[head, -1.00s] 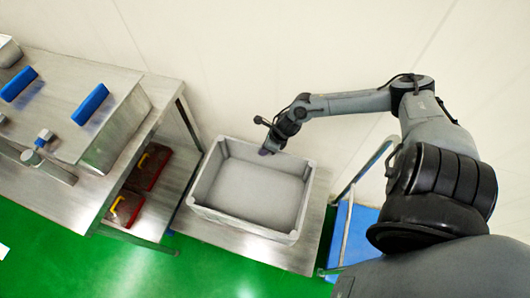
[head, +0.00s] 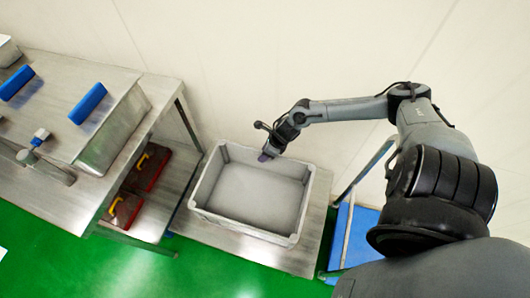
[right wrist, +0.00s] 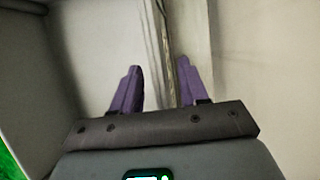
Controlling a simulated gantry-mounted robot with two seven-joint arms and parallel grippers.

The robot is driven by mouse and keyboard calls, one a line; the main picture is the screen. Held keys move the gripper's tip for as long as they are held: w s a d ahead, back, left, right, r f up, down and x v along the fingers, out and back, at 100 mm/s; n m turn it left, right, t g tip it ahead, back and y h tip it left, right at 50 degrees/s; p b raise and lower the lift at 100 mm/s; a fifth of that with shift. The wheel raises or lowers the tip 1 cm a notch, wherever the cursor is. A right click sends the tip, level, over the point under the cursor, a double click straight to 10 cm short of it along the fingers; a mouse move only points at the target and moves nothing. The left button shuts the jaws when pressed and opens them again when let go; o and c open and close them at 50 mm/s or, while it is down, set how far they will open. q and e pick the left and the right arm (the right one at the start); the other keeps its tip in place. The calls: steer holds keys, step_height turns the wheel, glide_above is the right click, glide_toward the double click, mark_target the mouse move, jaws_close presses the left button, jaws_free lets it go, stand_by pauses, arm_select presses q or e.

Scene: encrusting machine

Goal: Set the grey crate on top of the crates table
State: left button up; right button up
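The grey crate (head: 292,240) is an empty open box standing on a low steel crates table (head: 305,262) in the head view. My right gripper (head: 264,157) is at the crate's far wall, near the middle of its rim. In the right wrist view, the purple fingers of my right gripper (right wrist: 158,90) stand apart, with the crate's wall (right wrist: 160,45) running between them. I see no firm contact on both sides of the wall. My left gripper is out of view.
A steel workbench with a lidded steel bin (head: 115,127) with blue handles stands at left; its lower shelf holds red cases (head: 148,167). A blue cart (head: 352,235) with a metal handle is right of the crate. The wall is close behind.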

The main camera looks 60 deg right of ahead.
steer(key=shift+r, duration=0.1)
steer(key=shift+r, duration=0.2)
steer(key=p+v, duration=0.6)
steer(key=v, duration=0.5)
steer(key=shift+s+r, duration=0.25)
steer(key=shift+r, duration=0.05)
